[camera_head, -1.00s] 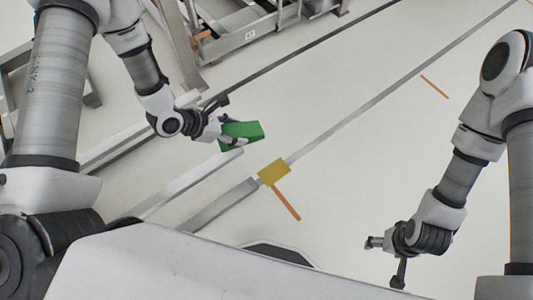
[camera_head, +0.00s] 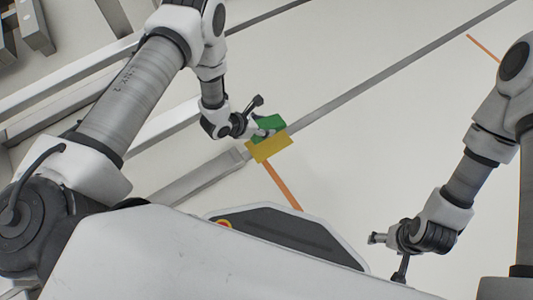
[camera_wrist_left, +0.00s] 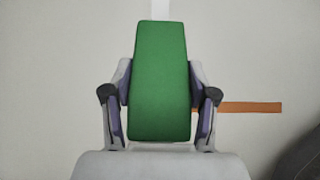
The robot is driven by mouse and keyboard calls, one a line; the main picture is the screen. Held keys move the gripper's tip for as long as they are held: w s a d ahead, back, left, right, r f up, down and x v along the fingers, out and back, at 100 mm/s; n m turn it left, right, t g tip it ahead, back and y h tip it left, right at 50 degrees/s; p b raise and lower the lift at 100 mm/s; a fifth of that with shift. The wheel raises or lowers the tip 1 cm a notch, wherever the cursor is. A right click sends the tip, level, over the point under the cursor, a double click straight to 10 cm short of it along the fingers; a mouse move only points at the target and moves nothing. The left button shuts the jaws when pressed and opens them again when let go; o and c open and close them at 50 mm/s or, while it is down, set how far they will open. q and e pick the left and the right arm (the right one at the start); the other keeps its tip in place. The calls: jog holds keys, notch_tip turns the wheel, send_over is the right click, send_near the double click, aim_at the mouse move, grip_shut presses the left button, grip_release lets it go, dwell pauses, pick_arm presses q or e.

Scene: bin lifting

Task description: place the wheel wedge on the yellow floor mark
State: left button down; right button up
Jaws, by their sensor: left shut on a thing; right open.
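The green wheel wedge (camera_head: 269,127) is held between the fingers of my left gripper (camera_head: 262,128). In the left wrist view the wedge (camera_wrist_left: 160,80) sits lengthwise between both finger pads. The yellow floor mark (camera_head: 270,148) shows just below the wedge in the head view, and the wedge overlaps its upper edge. I cannot tell how high the wedge is above the floor. The mark is hidden in the left wrist view. My right gripper (camera_head: 388,256) is open and empty at the lower right, well away from the mark.
A grey metal floor strip (camera_head: 380,72) runs diagonally past the mark. An orange floor line (camera_head: 283,186) leads down from the mark; an orange line (camera_wrist_left: 250,107) shows in the left wrist view. Metal rails (camera_head: 55,92) lie at the left. The floor right of the mark is clear.

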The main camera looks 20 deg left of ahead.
pick_arm(q)
notch_tip(320, 180, down, 10)
jog(key=b, duration=0.5)
jog(key=shift+f+b, duration=0.1)
jog(key=shift+b, duration=0.2)
jog(key=shift+f, duration=0.2)
jog(key=shift+c, duration=1.6)
grip_release()
jog(key=shift+r, duration=0.2)
